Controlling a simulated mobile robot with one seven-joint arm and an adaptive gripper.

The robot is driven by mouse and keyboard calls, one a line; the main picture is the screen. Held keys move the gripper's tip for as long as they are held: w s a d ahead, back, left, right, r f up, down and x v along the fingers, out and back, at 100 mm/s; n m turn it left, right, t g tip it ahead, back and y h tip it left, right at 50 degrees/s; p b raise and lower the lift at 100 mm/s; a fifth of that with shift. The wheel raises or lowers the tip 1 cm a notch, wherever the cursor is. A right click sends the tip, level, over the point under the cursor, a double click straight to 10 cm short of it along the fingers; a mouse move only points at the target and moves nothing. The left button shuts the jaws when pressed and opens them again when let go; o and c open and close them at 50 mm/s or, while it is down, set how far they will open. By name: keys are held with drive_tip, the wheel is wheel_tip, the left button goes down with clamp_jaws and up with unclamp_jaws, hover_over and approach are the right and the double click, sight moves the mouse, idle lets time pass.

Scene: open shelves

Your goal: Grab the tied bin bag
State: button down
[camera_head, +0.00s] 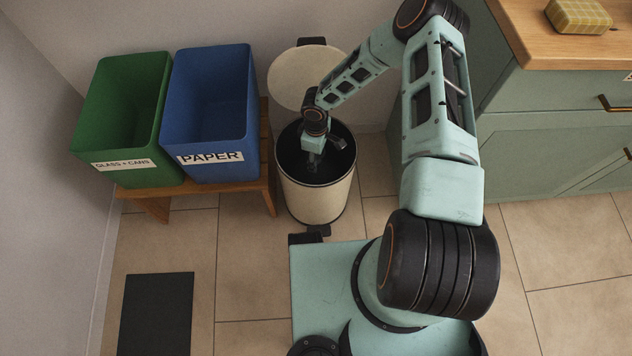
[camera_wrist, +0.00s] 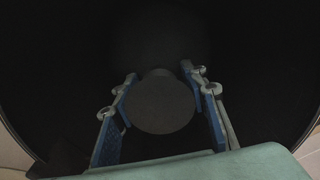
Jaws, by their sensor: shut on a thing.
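A cream cylindrical bin (camera_head: 312,200) with a dark rim stands on the floor, its round lid (camera_head: 295,80) raised behind it. My gripper (camera_head: 316,163) reaches down into its mouth. In the wrist view the blue-padded fingers of my gripper (camera_wrist: 158,76) are on both sides of a dark grey rounded lump, the top of the tied bin bag (camera_wrist: 163,108). My gripper is shut on it. The rest of the bag is lost in the dark inside the bin, so I cannot tell its full shape.
A green bin (camera_head: 125,115) and a blue bin labelled PAPER (camera_head: 210,157) stand on a wooden bench (camera_head: 268,150) to the left. A green cabinet (camera_head: 560,150) is on the right. A dark mat (camera_head: 157,315) lies on the tiled floor at front left.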

drive_tip(key=shift+r, duration=0.15)
wheel_tip(320, 180, up, 42)
drive_tip(key=p, duration=2.9)
idle(1.1)
drive_tip(key=shift+r, duration=0.15)
